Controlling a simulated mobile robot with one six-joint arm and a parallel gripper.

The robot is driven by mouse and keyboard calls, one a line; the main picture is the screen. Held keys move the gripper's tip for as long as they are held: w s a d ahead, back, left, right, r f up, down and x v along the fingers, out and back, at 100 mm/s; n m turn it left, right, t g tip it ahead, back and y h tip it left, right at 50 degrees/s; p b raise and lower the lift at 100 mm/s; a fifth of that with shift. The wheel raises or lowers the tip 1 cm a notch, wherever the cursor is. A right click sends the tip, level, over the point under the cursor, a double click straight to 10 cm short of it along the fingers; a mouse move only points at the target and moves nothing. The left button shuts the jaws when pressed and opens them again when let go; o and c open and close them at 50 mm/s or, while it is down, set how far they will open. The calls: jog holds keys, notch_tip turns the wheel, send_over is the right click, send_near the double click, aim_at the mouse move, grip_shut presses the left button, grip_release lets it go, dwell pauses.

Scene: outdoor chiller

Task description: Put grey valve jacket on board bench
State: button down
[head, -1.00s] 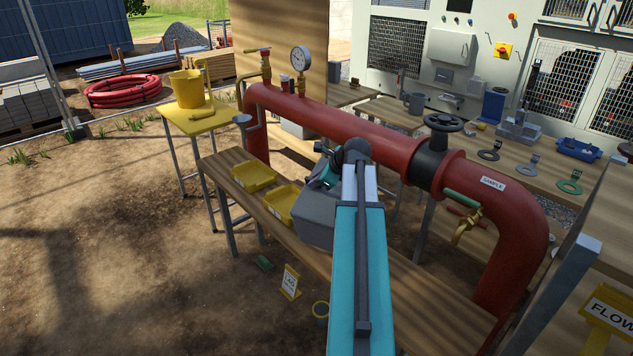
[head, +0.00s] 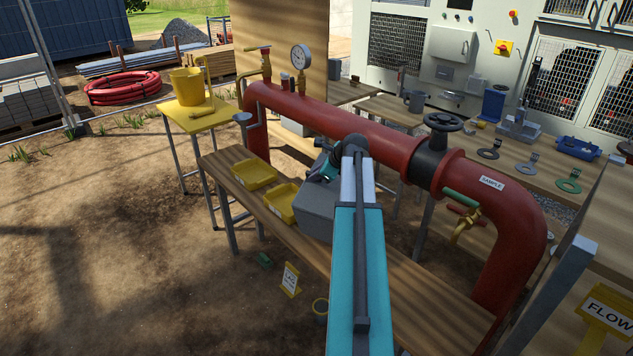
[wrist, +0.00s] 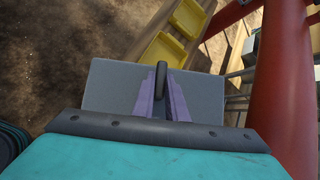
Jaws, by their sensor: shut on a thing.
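The grey valve jacket (head: 314,213) is a plain grey box with a dark loop handle on top. In the head view it is beside the yellow trays, over the long wooden bench (head: 398,284), partly hidden by my arm. I cannot tell whether its underside touches the bench. My gripper (wrist: 162,90) is shut on the jacket's handle, with the jacket (wrist: 108,88) below its purple fingers in the wrist view. The fingers are mostly hidden in the head view.
Two yellow trays (head: 253,174) sit on the long bench's left part. A red pipe (head: 330,124) with a black valve wheel (head: 443,122) runs along behind it. A yellow table (head: 190,119) carries a bucket. Flat rings and other parts lie on the back-right bench (head: 507,151).

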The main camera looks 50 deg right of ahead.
aim_at(315, 182)
jog(key=shift+f+p, duration=0.4)
jog(key=shift+f, duration=1.05)
jog(key=c, duration=1.8)
grip_release()
jog(key=shift+f, duration=0.1)
jog(key=shift+o, duration=0.2)
jog(key=b+v, duration=0.2)
jog(key=v, duration=1)
